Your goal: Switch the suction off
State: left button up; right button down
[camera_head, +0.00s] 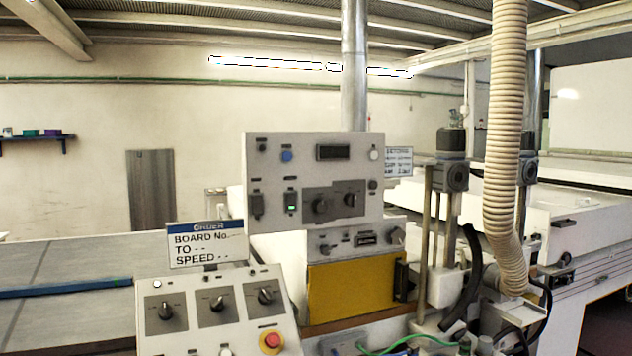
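An upright control panel (270,165) stands in the centre of the head view. It carries a dark rocker switch (256,205), a rocker switch lit green (291,203), a blue button (287,156), a dark display (333,152) and two black knobs (320,206). A sloped console (195,341) at the lower left has three dark rotary knobs (217,309) and a red mushroom button (271,341). The labels are too small to read, so I cannot tell which control is for suction. Neither of my grippers is in view.
An order sign (207,246) stands behind the sloped console. A small sign (398,162) is right of the upright panel. A ribbed hose (507,130) and metal posts stand at right. A grey conveyor (70,312) with a blue strip lies at left.

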aim_at(291, 199)
jog(key=i+l+u, duration=0.35)
jog(key=i+l, duration=0.15)
jog(key=i+l+u, duration=0.2)
jog(key=l, duration=0.3)
jog(key=i+l+u, duration=0.2)
jog(key=l, duration=0.2)
jog(key=i+j, duration=0.05)
